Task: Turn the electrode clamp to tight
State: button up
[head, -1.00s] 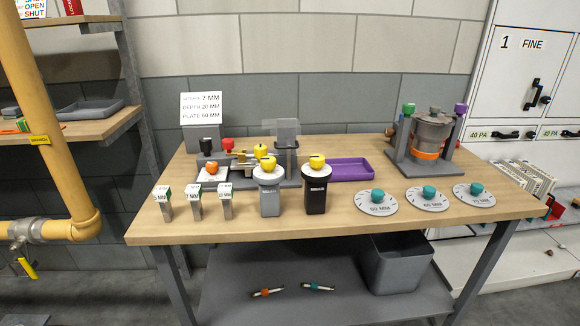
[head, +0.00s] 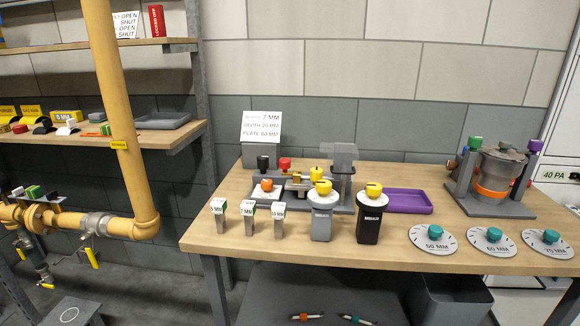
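A grey fixture (head: 337,208) stands on the wooden table (head: 215,236), left of its middle. It carries a black knob (head: 262,163), a red knob (head: 284,163), an orange knob (head: 266,185), a yellow knob (head: 314,173) and brass-coloured parts. A clear shield (head: 343,156) rises at its right end. I cannot tell which of these parts is the electrode clamp or how it is set. A sign (head: 261,131) behind the fixture reads 7 MM, DEPTH 20 MM and PLATE 60 MM. My gripper is not in view.
Several gauge blocks (head: 249,217), a grey canister (head: 321,222) and a black canister (head: 369,225) stand before the fixture. A purple tray (head: 408,201), round plates (head: 494,241) and a burner stand (head: 497,207) are to the right. A yellow pipe (head: 120,120) stands left.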

aim_at(317, 173)
jog(key=i+j+u, duration=0.1)
jog(key=j, duration=0.25)
jog(key=i+j+u, duration=0.15)
jog(key=j, duration=0.25)
jog(key=i+j+u, duration=0.1)
jog(key=j, duration=0.25)
jog(key=i+j+u, duration=0.1)
jog(key=j, duration=0.25)
jog(key=i, duration=0.1)
